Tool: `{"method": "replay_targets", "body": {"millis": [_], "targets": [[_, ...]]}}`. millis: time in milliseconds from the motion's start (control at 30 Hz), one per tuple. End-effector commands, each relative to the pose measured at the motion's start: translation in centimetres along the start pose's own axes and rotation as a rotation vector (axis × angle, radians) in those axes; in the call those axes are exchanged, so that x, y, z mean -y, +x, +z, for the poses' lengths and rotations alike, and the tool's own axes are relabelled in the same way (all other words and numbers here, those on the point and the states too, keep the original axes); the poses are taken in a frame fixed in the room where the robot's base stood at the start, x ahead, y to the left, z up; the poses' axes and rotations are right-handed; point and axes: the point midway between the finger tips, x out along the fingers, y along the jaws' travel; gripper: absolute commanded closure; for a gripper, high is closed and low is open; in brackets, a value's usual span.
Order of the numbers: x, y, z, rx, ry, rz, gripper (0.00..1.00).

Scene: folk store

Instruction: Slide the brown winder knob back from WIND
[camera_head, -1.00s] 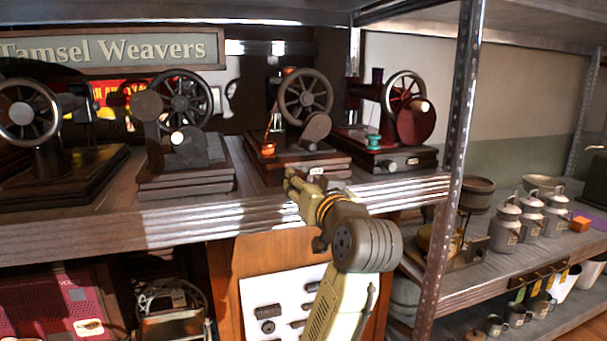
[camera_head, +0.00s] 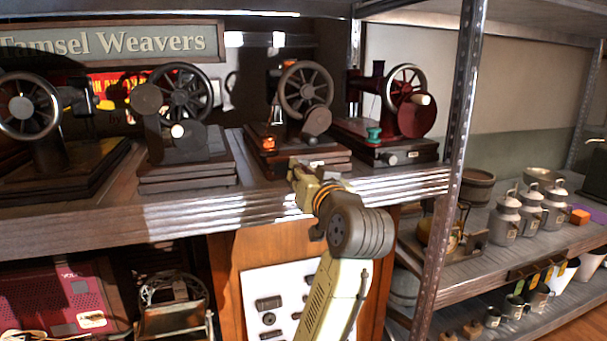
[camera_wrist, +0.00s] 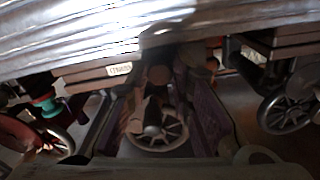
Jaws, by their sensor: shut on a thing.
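The brown winder stands third from the left on the upper shelf, with its spoked wheel (camera_head: 305,90) above a stepped wooden base (camera_head: 335,158). My gripper (camera_head: 297,172) is at the front of that base, at the shelf edge. In the wrist view, which shows the scene upside down, my two fingers (camera_wrist: 160,85) stand on either side of a round brown knob (camera_wrist: 158,75) and are shut on it. A pale label (camera_wrist: 120,70) on the base front lies beside the knob, its text blurred. My gripper hides the knob in the head view.
A red winder (camera_head: 400,110) with a teal knob (camera_head: 374,134) stands to the right. A dark winder (camera_head: 180,120) stands to the left. A metal post (camera_head: 457,150) rises right of my arm. The shelf's ridged front edge (camera_head: 230,205) runs below my gripper.

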Motion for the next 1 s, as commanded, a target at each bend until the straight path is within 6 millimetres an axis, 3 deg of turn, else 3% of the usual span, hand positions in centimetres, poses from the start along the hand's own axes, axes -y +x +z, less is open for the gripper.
{"method": "replay_targets", "body": {"millis": [600,900,1000], "targets": [[0.1,0.0,0.0,0.000,0.000,-0.001,1.00],[3.8,0.0,0.8,0.001,-0.003,-0.003,1.00],[4.0,0.0,0.8,0.001,-0.003,-0.004,1.00]]}}
